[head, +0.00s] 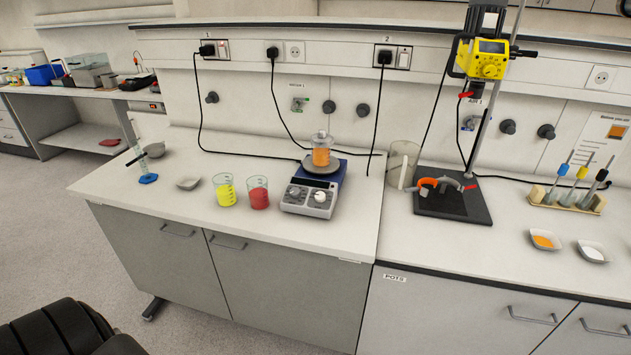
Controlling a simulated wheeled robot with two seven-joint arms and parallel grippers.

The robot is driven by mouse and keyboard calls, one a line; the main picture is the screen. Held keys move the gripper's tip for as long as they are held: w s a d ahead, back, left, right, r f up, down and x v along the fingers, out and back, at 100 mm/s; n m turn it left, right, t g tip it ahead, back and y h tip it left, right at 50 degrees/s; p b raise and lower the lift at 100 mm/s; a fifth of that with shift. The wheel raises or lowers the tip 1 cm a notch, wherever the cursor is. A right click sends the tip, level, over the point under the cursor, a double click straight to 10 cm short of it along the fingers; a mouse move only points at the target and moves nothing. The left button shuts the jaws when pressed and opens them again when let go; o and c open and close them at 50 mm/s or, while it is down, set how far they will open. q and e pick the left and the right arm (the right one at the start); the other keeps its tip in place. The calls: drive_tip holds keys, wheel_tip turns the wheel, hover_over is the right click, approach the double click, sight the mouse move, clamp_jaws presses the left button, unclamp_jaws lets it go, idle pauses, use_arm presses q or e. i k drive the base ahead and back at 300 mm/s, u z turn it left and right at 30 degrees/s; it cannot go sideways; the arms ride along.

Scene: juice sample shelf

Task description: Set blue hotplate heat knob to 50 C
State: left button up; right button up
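The blue hotplate (330,182) stands on the white bench near the middle of the head view. Its grey front panel (308,205) faces me and carries two knobs side by side. The right knob (320,196) is white, and the left knob (294,191) looks darker. Their labels and settings are too small to read, and I cannot tell which is the heat knob. A beaker of orange liquid (321,156) stands on the round top plate (321,168). Neither gripper is in view.
Beakers of red liquid (258,194) and yellow liquid (225,191) stand left of the hotplate. A clear empty container (402,163) and a stand with a yellow stirrer (483,58) are to its right. Black cables hang behind. The bench in front of the hotplate is clear.

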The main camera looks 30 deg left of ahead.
sight(294, 192)
drive_tip(key=z, duration=1.7)
drive_tip(key=k, duration=1.2)
drive_tip(key=u, duration=1.8)
drive_tip(key=i, duration=0.5)
drive_tip(key=z, duration=0.05)
